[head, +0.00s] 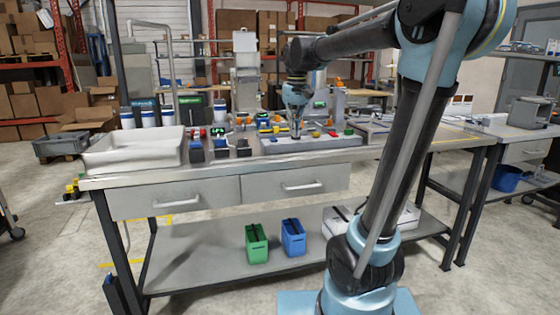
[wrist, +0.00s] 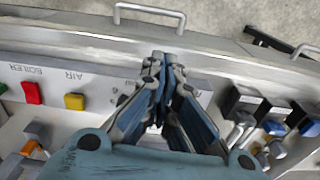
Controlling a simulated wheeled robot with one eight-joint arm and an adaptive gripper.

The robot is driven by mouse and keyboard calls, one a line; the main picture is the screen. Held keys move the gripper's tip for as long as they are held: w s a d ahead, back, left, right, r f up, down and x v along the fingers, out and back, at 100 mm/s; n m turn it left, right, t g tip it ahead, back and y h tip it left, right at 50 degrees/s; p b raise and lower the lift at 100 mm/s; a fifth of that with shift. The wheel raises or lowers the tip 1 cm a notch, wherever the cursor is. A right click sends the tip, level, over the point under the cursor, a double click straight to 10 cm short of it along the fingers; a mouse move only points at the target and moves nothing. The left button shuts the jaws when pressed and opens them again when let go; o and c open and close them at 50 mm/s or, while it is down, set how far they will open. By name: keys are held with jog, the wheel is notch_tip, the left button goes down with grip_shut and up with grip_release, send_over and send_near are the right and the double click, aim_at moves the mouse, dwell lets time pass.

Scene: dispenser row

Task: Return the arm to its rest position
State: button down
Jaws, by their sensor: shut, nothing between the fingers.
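My gripper (head: 297,134) hangs from my bent arm and points down over the workbench, close above a light grey panel (head: 338,144). In the wrist view the two fingers of my gripper (wrist: 165,62) meet at their tips with nothing between them. I cannot tell whether the fingertips touch the panel. My arm reaches from the base at the front right up and over to the left across the bench.
The wrist view shows a red button (wrist: 32,92) and a yellow button (wrist: 74,101) on the labelled panel, and dark lever units at right. A white tray (head: 135,160) stands at the bench's left. Green (head: 257,243) and blue (head: 293,238) containers sit on the lower shelf.

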jog(key=s+d+f+m+t, duration=0.1)
jog(key=s+d+f, duration=0.6)
jog(key=s+f, duration=0.5)
jog(key=s+d+f+m, duration=0.1)
jog(key=s+d+f, duration=0.6)
jog(key=s+f, duration=0.5)
jog(key=shift+s+f+t, duration=0.4)
jog(key=shift+f, duration=0.35)
jog(key=shift+w+f, duration=0.2)
jog(key=shift+w, duration=0.25)
